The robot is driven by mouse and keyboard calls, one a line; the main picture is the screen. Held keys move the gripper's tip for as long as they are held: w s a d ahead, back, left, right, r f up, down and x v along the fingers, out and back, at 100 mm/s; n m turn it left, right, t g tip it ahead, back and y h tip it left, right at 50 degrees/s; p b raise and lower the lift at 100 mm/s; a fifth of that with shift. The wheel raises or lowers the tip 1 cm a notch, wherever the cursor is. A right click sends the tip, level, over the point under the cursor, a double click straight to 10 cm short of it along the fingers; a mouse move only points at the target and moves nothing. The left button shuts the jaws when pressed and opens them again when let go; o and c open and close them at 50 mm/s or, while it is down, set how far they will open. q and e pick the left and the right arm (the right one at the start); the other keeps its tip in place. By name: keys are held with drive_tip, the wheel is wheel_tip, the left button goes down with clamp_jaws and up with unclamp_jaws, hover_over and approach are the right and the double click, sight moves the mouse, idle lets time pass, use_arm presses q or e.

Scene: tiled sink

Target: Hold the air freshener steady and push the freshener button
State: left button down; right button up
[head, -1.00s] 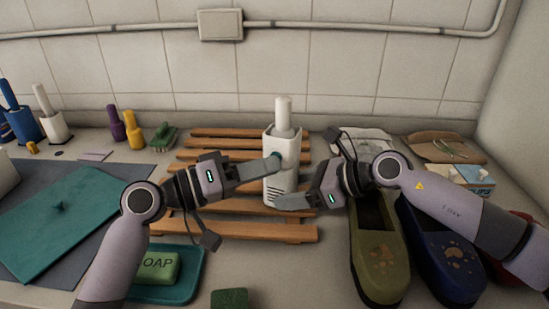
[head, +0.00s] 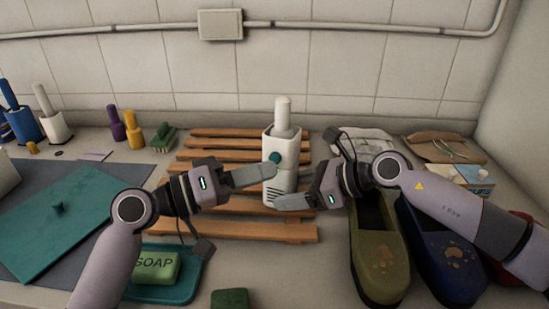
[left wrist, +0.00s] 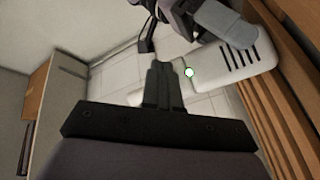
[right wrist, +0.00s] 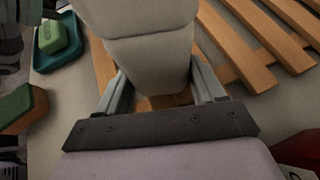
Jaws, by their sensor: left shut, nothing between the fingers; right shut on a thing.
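The white air freshener (head: 283,150) stands upright on the wooden slatted rack, with dark slots low on its front. Its round teal button (head: 275,158) faces me in the head view and shows as a small bright disc in the left wrist view (left wrist: 189,72). My left gripper (head: 268,174) is shut and empty, its tips just below the button in the head view; whether they touch the freshener is unclear. My right gripper (head: 297,201) is shut on the freshener's lower body, which fills the space between its fingers in the right wrist view (right wrist: 150,65).
The wooden rack (head: 210,155) lies under the freshener. A green soap (head: 157,267) in a teal dish is at the front left. Olive (head: 378,262) and blue (head: 450,262) slippers lie at the right. A teal board (head: 65,220) lies far left.

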use_arm(q)
drive_tip(key=shift+s, duration=0.1)
use_arm(e)
drive_tip(key=shift+r, duration=0.1)
use_arm(q)
drive_tip(key=s, duration=0.1)
drive_tip(key=s+a, duration=0.1)
drive_tip(key=s, duration=0.2)
drive_tip(key=shift+s+a+r, duration=0.15)
drive_tip(key=shift+s+a, duration=0.1)
drive_tip(key=shift+s, duration=0.05)
use_arm(e)
drive_tip(key=o, duration=0.9)
